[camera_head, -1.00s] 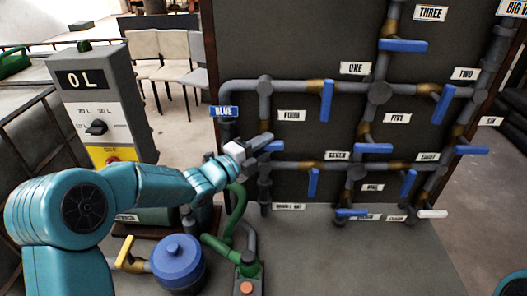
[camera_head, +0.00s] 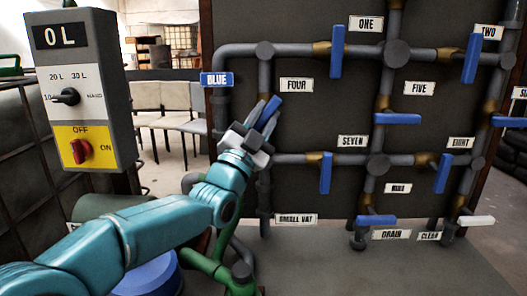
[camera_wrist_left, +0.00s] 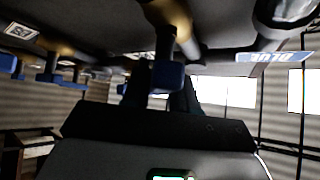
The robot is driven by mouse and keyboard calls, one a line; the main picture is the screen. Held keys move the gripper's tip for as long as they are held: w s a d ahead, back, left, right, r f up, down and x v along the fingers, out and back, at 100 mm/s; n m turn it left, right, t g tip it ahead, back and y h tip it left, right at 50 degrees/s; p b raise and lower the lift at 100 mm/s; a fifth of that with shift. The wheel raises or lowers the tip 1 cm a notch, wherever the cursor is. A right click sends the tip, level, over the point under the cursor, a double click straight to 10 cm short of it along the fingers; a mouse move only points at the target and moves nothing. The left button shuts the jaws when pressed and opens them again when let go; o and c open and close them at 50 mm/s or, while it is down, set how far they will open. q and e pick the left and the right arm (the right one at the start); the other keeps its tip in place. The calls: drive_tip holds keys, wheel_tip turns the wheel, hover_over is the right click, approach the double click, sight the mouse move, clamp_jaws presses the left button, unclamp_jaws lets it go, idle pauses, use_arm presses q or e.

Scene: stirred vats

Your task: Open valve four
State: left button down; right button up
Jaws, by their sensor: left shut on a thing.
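The FOUR label (camera_head: 296,85) is on the dark panel, just right of a grey vertical pipe (camera_head: 265,75). The blue handle of valve four (camera_head: 271,110) is below and left of that label, tilted with its upper end to the right. My left gripper (camera_head: 264,112) is shut on this handle, with a grey finger on either side of it. In the left wrist view a blue handle (camera_wrist_left: 167,75) shows between the dark fingers. The valve's body is largely hidden behind my gripper. My right gripper is not in view.
Other blue handles, such as valve one (camera_head: 337,52) and valve seven (camera_head: 325,172), are on the pipes to the right. A control box (camera_head: 75,90) reading 0 L stands at the left. A blue lidded vat (camera_head: 150,277) is low, partly behind my left arm.

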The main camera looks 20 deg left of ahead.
use_arm(q)
drive_tip(key=n+t+y+b, duration=0.1)
drive_tip(key=n+y+b, duration=0.1)
drive_tip(key=n, duration=0.1)
drive_tip(key=n+t+y+b, duration=0.1)
drive_tip(key=n+y+b, duration=0.1)
drive_tip(key=n+y, duration=0.1)
drive_tip(key=shift+d+f+n+y+b, duration=0.1)
drive_tip(key=shift+f+n+y+b, duration=0.15)
drive_tip(key=shift+n, duration=0.25)
drive_tip(key=n+y, duration=0.2)
drive_tip(key=n+y+b, duration=0.1)
drive_tip(key=n+y, duration=0.1)
drive_tip(key=shift+r+n+t, duration=0.2)
drive_tip(key=shift+n+t, duration=0.1)
drive_tip(key=shift+r+n+g+y+b, duration=0.15)
drive_tip(key=shift+n+g+y+b, duration=0.25)
drive_tip(key=shift+n+y, duration=1.45)
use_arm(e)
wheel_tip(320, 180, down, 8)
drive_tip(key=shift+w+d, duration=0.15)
use_arm(q)
drive_tip(key=shift+s+r+n+y, duration=0.1)
drive_tip(key=shift+n+y, duration=0.15)
drive_tip(key=shift+y, duration=0.05)
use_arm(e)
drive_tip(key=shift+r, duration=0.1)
use_arm(q)
drive_tip(key=c, duration=1)
unclamp_jaws()
